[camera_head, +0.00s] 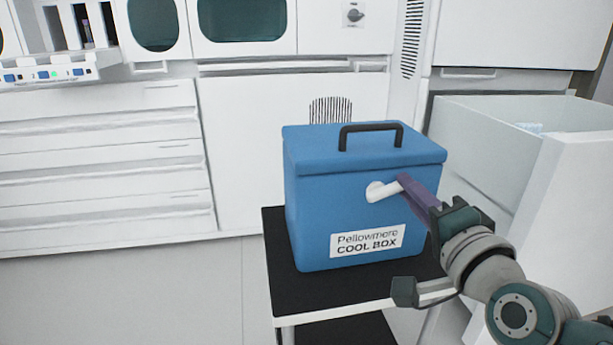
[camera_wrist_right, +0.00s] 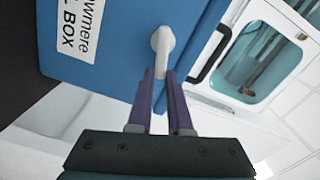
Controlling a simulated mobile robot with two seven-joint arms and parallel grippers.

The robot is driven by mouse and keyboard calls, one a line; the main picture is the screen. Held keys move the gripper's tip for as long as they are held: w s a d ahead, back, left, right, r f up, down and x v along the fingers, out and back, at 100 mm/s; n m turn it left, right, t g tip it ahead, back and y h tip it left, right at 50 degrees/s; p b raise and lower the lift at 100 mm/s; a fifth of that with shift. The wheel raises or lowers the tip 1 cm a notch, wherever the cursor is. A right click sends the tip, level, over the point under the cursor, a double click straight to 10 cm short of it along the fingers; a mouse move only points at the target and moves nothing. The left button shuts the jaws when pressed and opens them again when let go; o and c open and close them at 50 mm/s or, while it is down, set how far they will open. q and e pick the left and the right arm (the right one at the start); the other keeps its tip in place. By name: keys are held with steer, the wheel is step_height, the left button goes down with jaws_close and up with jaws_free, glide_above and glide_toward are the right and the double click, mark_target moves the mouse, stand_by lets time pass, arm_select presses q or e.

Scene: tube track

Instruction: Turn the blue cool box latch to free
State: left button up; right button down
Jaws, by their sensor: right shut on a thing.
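The blue cool box (camera_head: 330,205) stands upright on a small black-topped stand, its lid down and a black handle (camera_head: 370,130) on top. Its white latch (camera_head: 378,191) is on the front face, above the label at the right; the lever points right and slightly up from its round base. My right gripper (camera_head: 403,182) reaches in from the right, its purple fingers shut on the lever's free end. In the right wrist view the latch (camera_wrist_right: 161,42) runs down between the fingertips (camera_wrist_right: 161,74), which hide the lever's end. My left gripper is not in view.
The stand (camera_head: 285,240) has a white edge and little bare top around the box. An open white bin or drawer (camera_head: 570,190) is close to the right, beside my right arm. White drawers (camera_head: 95,160) line the back left. The floor at left is clear.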

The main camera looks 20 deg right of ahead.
steer(key=shift+d+f+m+b, duration=0.1)
steer(key=shift+f+m+b, duration=0.25)
steer(key=shift+m, duration=0.55)
steer(key=shift+f+m+b, duration=0.3)
steer(key=shift+m, duration=0.6)
steer(key=c, duration=0.8)
jaws_free()
steer(key=shift+c, duration=0.2)
steer(key=shift+s, duration=0.1)
steer(key=p+v, duration=0.2)
steer(key=v, duration=0.8)
steer(key=shift+p, duration=0.3)
